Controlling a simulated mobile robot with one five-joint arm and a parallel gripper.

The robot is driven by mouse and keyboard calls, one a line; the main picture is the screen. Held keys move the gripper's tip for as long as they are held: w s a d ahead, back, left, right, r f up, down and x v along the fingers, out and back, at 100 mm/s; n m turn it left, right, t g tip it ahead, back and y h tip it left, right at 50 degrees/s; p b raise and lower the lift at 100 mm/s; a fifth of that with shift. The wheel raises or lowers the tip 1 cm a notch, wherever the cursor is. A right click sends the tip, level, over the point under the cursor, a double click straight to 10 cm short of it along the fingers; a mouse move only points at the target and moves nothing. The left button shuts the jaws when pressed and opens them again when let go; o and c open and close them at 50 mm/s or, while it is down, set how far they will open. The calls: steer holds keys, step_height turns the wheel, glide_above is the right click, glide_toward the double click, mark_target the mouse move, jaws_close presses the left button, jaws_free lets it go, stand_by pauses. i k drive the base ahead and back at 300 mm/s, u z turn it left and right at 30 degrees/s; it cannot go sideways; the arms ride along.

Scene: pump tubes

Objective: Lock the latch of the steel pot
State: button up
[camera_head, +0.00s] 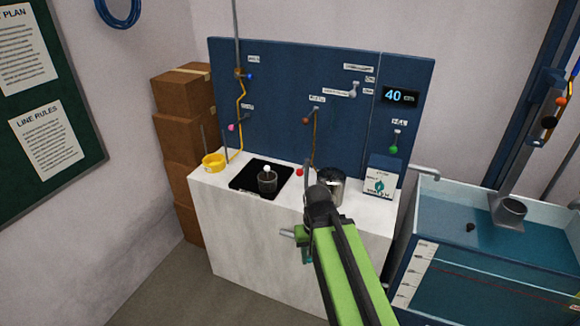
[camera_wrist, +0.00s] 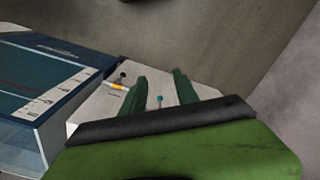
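The steel pot (camera_head: 337,186) stands on the white counter (camera_head: 222,193), right of its middle in the head view. My arm hides its lower left part, and I cannot make out its latch. My gripper (camera_wrist: 160,82) shows in the wrist view with its two dark green fingers apart and nothing held between them. A small teal knob (camera_wrist: 160,99) appears in the gap between the fingers, against a pale surface. I cannot tell whether it belongs to the latch. In the head view my arm covers most of the gripper in front of the counter.
A black tray (camera_head: 245,186) with a small dark pot (camera_head: 267,184) and a yellow ring-shaped cup (camera_head: 213,162) are on the counter's left. A white-and-blue box (camera_head: 381,180) stands right of the steel pot. A blue tank (camera_head: 480,255) stands right of the counter. Floor at left is clear.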

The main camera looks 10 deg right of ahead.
mark_target(299, 172)
steer(key=i, duration=0.5)
steer(key=z, duration=0.1)
steer(key=k, duration=1.3)
steer(key=u, duration=0.35)
steer(key=i, duration=0.95)
steer(key=u, duration=0.55)
steer(key=i, duration=0.95)
steer(key=u, duration=0.1)
